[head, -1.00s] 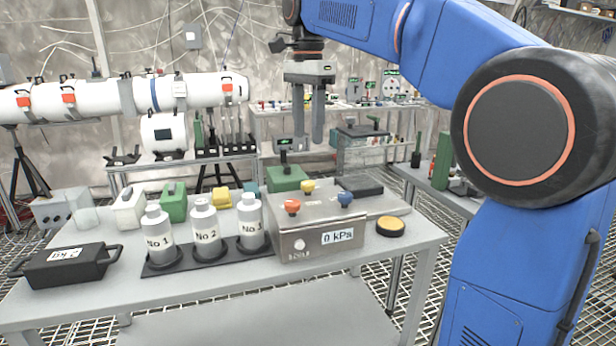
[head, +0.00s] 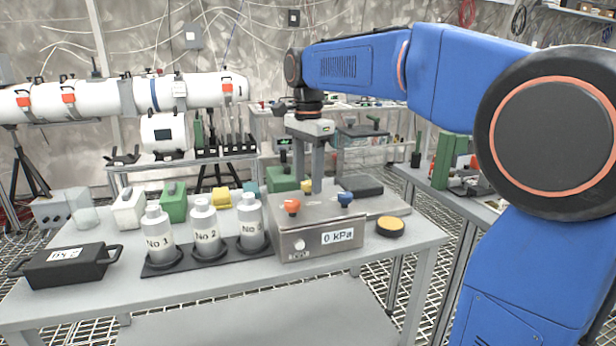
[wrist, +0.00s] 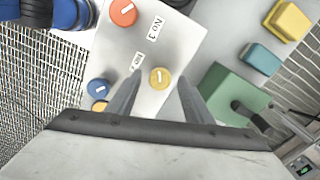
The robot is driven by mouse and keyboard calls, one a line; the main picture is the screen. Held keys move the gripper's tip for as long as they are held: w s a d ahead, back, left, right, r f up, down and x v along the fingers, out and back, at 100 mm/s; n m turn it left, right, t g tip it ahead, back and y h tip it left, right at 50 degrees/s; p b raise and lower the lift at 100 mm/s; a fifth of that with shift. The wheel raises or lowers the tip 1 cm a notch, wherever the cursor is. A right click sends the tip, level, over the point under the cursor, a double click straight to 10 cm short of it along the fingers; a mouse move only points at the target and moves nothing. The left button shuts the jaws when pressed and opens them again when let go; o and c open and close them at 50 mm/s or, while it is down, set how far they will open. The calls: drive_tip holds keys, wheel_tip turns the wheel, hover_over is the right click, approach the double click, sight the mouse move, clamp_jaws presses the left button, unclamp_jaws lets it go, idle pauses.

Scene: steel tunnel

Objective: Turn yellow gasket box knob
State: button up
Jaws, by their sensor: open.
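The steel gasket box (head: 318,222) stands on the table with a 0 kPa display on its front. Its yellow knob (head: 307,187) sits at the back of its top, partly hidden by my gripper in the head view. My gripper (head: 310,186) points straight down over the box and is open. In the wrist view the yellow knob (wrist: 160,78) lies between my two fingertips (wrist: 157,82), with a gap on both sides. A pale mark crosses the knob. The orange knob (wrist: 123,12) and blue knob (wrist: 98,91) are on the same box top.
Numbered bottles (head: 206,230) stand in a black rack left of the box. A green block with a black handle (wrist: 236,100) is close beside my right finger. A yellow-topped round disc (head: 390,227) lies right of the box. A black case (head: 68,265) lies at the table's left.

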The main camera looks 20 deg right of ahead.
drive_tip(key=shift+c, duration=0.3)
drive_tip(key=c, duration=1)
